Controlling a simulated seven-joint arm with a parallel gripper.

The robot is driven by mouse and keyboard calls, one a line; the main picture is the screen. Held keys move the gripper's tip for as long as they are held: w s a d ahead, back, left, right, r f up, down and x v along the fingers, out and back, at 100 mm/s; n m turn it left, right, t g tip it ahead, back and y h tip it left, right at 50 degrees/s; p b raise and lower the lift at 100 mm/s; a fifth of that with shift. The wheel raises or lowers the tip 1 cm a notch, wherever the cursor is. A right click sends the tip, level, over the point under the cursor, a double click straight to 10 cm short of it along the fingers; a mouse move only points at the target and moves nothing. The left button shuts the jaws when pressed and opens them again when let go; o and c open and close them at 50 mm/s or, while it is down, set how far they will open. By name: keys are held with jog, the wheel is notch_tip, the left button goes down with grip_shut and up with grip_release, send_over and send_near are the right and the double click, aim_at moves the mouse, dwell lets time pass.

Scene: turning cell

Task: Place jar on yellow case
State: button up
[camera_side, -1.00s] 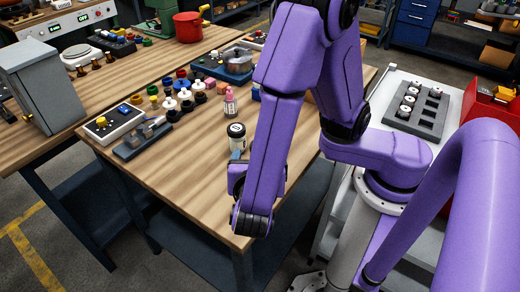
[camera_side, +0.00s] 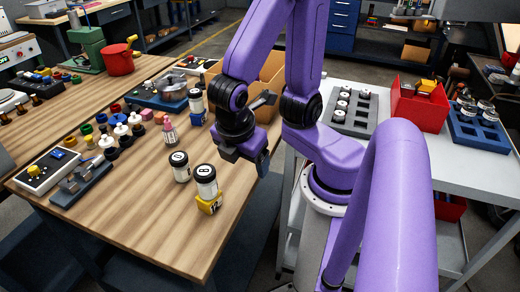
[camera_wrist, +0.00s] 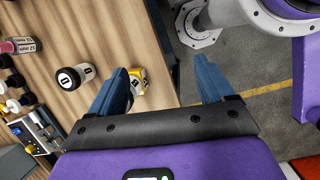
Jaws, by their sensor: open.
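A white jar with a black lid (camera_side: 206,175) stands upright on the yellow case (camera_side: 209,206) near the table's front edge. The yellow case also shows in the wrist view (camera_wrist: 139,80), partly behind my left-hand finger, where its jar is hidden. A second black-lidded jar (camera_side: 181,168) stands on the wood just left of it, and it shows in the wrist view (camera_wrist: 86,71). My gripper (camera_side: 262,164) is right of the yellow case, apart from it. In the wrist view my gripper (camera_wrist: 165,78) has its fingers wide apart with nothing held between them.
Another jar (camera_side: 196,103) stands on a blue base further back, close to my wrist. A pink bottle (camera_side: 169,130) and several stoppers stand to the left. A cardboard box (camera_side: 271,75) is behind my gripper. The table's front middle is clear.

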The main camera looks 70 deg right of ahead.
jog(key=shift+s+d+r+m+y, duration=0.25)
jog(key=shift+s+r+m+y, duration=0.1)
jog(key=shift+s+m+y, duration=0.3)
jog(key=shift+s+d+r+m+y, duration=0.25)
jog(key=shift+s+r+m+y, duration=0.15)
jog(key=shift+y, duration=0.35)
jog(key=shift+s+d+r+m+y, duration=0.3)
jog(key=shift+s+m+y, duration=0.2)
jog(key=shift+y, duration=0.2)
jog(key=shift+w, duration=0.1)
